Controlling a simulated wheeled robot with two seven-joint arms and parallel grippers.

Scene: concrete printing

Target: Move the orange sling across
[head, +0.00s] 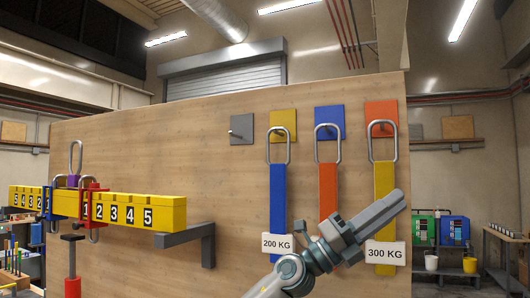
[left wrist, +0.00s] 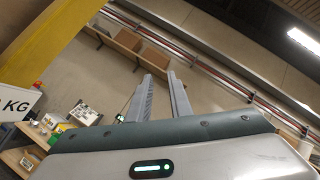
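The orange sling (head: 328,188) hangs by a metal loop (head: 328,146) on the peg of the blue square (head: 329,118). Its lower end and any tag are hidden behind my left gripper. My left gripper (head: 394,204) is in front of the board, pointing up and right, its fingers overlapping the yellow sling (head: 385,180) in the head view. In the left wrist view, the left gripper's fingers (left wrist: 160,78) stand slightly apart with nothing between them. The yellow sling (left wrist: 58,50) fills the upper left there, beside the fingers. My right gripper is not in view.
The blue sling (head: 278,195), tagged 200 KG, hangs under the yellow square (head: 283,122). The yellow sling, tagged 300 KG, hangs under the orange square (head: 381,113). The grey square's peg (head: 241,130) is empty. A numbered yellow beam (head: 165,211) projects at left on a bracket (head: 205,236).

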